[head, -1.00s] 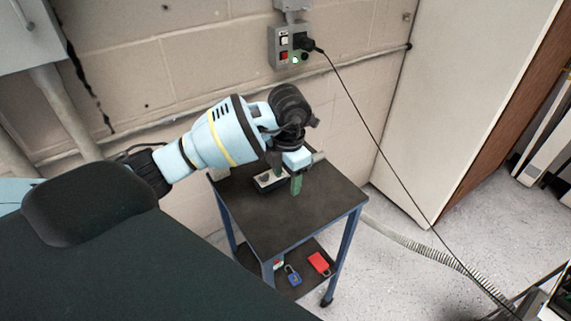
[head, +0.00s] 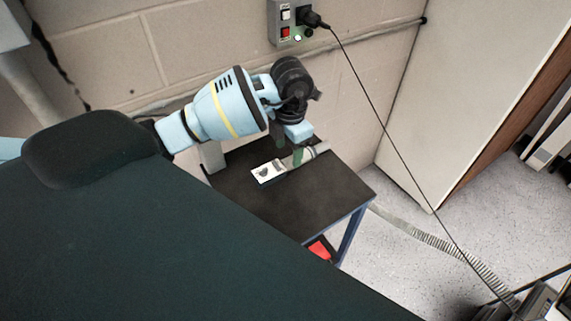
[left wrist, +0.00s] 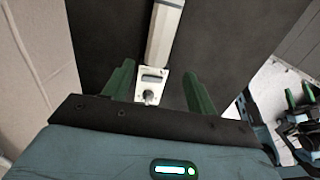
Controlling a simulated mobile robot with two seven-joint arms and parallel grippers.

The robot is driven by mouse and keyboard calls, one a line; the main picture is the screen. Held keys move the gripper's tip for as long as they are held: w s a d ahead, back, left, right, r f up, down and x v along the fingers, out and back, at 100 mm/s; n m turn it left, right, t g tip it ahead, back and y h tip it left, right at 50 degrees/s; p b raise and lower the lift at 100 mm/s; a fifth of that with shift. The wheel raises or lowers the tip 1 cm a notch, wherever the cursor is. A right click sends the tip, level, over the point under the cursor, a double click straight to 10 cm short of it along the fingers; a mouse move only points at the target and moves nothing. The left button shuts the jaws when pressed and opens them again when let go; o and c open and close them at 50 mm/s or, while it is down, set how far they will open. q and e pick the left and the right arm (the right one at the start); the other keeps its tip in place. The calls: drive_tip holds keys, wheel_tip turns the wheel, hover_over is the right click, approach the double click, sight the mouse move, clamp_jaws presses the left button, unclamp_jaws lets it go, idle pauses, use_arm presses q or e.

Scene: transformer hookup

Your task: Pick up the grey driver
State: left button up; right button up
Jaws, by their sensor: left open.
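A pale grey device, which I take for the grey driver, lies on the black top of the small cart. Its light end with a dark round part (head: 268,172) shows in the head view, and a grey bar (head: 318,148) sticks out beyond my finger. In the left wrist view a small box end with a window and knob (left wrist: 152,84) meets a long grey bar (left wrist: 164,32). My left gripper (head: 288,155) is over it, open. Its green fingers (left wrist: 160,90) stand apart on either side of the box end.
The cart top (head: 320,190) is clear at the front right. A red item (head: 320,249) lies on the lower shelf. A wall switch box (head: 290,22) has a plug, its black cable running down right. A ribbed hose (head: 430,240) lies on the floor.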

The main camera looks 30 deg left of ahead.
sight(287, 160)
use_arm(q)
drive_tip(key=shift+w+a+f, duration=0.1)
drive_tip(key=shift+a+f, duration=0.1)
drive_tip(key=shift+f, duration=1.25)
drive_tip(key=shift+w+a+f, duration=0.1)
drive_tip(key=shift+a+f, duration=0.05)
drive_tip(key=shift+f, duration=1.25)
drive_tip(key=shift+c, duration=0.3)
drive_tip(key=shift+r, duration=0.1)
drive_tip(key=c, duration=1.2)
